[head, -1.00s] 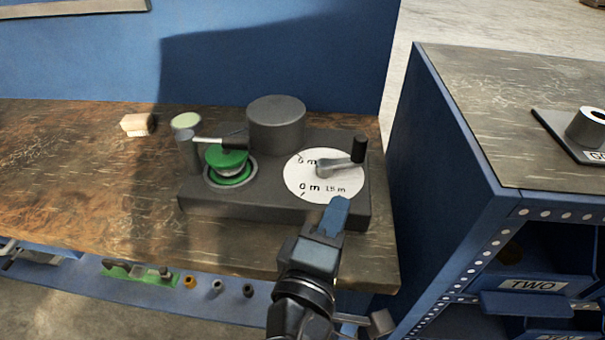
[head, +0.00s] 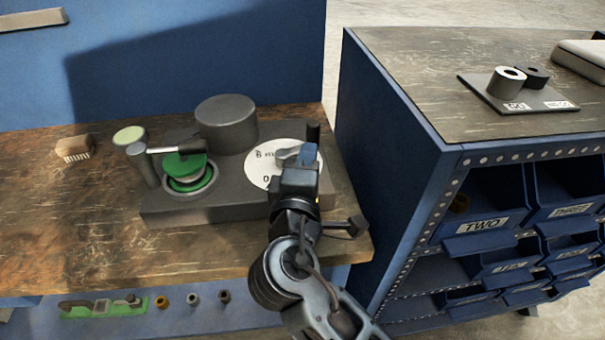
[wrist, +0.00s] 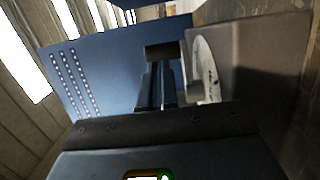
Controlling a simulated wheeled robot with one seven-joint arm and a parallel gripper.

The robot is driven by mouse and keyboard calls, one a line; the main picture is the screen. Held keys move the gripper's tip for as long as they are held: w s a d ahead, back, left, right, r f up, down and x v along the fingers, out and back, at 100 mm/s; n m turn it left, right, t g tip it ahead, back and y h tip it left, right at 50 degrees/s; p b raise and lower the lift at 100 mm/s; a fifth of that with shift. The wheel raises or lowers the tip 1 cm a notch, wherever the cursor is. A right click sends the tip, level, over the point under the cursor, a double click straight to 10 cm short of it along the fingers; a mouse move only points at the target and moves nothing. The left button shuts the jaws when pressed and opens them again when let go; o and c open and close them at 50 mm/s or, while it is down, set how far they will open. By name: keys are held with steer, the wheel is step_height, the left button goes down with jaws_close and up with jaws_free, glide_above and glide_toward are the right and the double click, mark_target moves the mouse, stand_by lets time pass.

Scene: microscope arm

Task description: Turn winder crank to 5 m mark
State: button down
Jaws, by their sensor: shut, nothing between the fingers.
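The winder has a dark grey base (head: 228,195) on the wooden bench, with a white round dial (head: 262,172) on its right part. A grey crank arm (head: 287,153) lies across the dial and ends in an upright black knob (head: 313,130) at the upper right. My gripper (head: 308,152) is shut and empty, in front of the knob and over the right part of the dial, hiding most marks there. In the wrist view the knob (wrist: 163,50) stands just beyond my fingertips (wrist: 157,75), with the dial (wrist: 205,68) to the right. Contact with the knob cannot be told.
A green spool (head: 185,168) and a grey drum (head: 226,122) sit on the winder's left and back. A wooden brush (head: 75,148) lies at left. A blue cabinet with labelled bins (head: 485,225) stands close at right. The bench's front left is clear.

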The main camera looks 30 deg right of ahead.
mark_target(312, 136)
steer(key=shift+x, duration=1.45)
steer(key=shift+w+d+r+n+t+y+p, duration=0.1)
steer(key=shift+d+n+t+y+p, duration=0.15)
steer(key=shift+y+p, duration=0.2)
steer(key=shift+w+d+n+t+y+p, duration=0.1)
steer(key=shift+n+t+y+p, duration=0.05)
steer(key=shift+n+y+p, duration=0.25)
